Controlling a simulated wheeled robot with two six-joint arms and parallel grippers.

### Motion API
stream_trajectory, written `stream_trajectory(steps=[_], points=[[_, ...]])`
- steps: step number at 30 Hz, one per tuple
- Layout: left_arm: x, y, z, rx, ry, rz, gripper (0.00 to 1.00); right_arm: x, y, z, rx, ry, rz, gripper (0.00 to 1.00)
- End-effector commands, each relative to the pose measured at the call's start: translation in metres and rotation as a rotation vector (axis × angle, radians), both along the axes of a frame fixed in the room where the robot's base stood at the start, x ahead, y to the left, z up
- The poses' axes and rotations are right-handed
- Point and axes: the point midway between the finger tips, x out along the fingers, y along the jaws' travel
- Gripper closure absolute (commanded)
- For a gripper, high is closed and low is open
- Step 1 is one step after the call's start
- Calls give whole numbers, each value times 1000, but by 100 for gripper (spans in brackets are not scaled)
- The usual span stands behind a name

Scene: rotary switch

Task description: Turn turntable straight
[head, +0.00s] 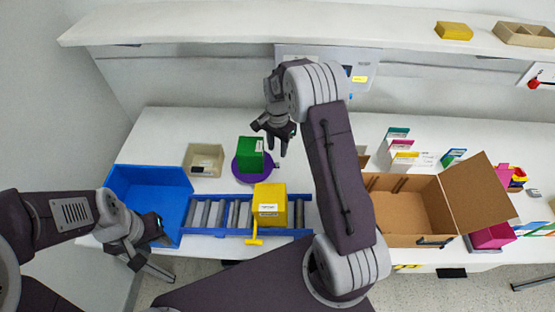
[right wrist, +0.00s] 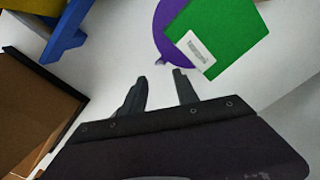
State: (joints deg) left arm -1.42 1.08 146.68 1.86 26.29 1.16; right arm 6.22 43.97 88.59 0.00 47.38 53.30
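The purple round turntable (head: 240,175) lies on the white table with a green box (head: 250,150) standing on it. In the right wrist view, the turntable (right wrist: 166,25) shows at the top with the green box (right wrist: 225,40), which bears a white label, over it. A small purple tab sticks out from the turntable's edge. My right gripper (head: 277,148) is just right of the green box in the head view. In the right wrist view, its fingers (right wrist: 161,80) are apart with nothing between them. My left gripper (head: 156,238) is by the blue bin's front right; its opening is unclear.
A blue bin (head: 125,190) stands left, beside a blue roller conveyor (head: 215,232) carrying a yellow box (head: 268,203) with a yellow handle in front. A beige tray (head: 191,166) is left of the turntable. An open cardboard box (head: 405,240) and card holders stand right. A shelf (head: 250,25) runs behind.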

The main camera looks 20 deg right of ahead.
Motion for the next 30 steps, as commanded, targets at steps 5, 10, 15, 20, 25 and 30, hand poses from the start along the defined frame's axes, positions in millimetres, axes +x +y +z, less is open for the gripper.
stream_trajectory(steps=[5,10,15,20,25,30], points=[[0,0,4,0,0,0,64,-2,0,-39,1,6,0,64],[0,0,5,0,0,0,64,-1,0,-62,0,4,0,64],[0,0,5,0,0,0,64,0,0,-68,0,0,0,64],[0,0,5,0,0,0,64,0,0,-68,0,0,0,67],[0,0,5,0,0,0,64,0,0,-67,-1,1,0,100],[0,0,5,0,0,0,64,0,0,-67,-1,1,0,100]])
